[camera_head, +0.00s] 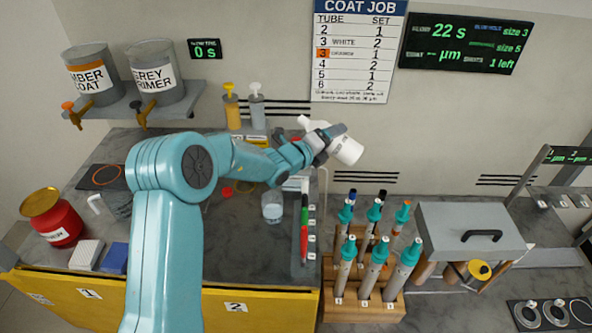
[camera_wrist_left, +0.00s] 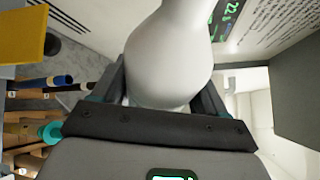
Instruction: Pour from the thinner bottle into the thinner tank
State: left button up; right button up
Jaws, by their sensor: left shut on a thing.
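My left gripper (camera_head: 322,146) is shut on a white bottle (camera_head: 346,150), above the middle of the bench near the back wall. The bottle is tilted, its wide end toward the lower right and a narrow white part at the upper left. In the left wrist view the bottle (camera_wrist_left: 170,55) sits between the two fingers; no label can be read. I cannot make out a tank marked thinner. A red can (camera_head: 58,222) with a yellow lid stands at the far left; its label is only partly readable. My right gripper is not in view.
Amber coat (camera_head: 90,85) and grey primer (camera_head: 155,85) tanks stand on the wall shelf. A clear cup (camera_head: 272,207) stands on the bench below my forearm. A wooden rack (camera_head: 365,300) holds several upright rods at front centre. A grey lidded box (camera_head: 470,232) is right of it.

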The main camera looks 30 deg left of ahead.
pick_arm(q)
jog(key=shift+d+r+n+t+h, duration=0.15)
jog(key=shift+r+n+t, duration=0.15)
jog(key=shift+n, duration=0.5)
jog(key=shift+d+r+n+t+h, duration=0.15)
jog(key=shift+n+t, duration=0.25)
jog(key=shift+n, duration=0.4)
dwell(2.3)
jog(key=shift+a, duration=0.1)
jog(key=shift+f+m+g+b, duration=0.25)
jog(key=shift+m+g+b, duration=0.2)
jog(key=shift+m, duration=0.65)
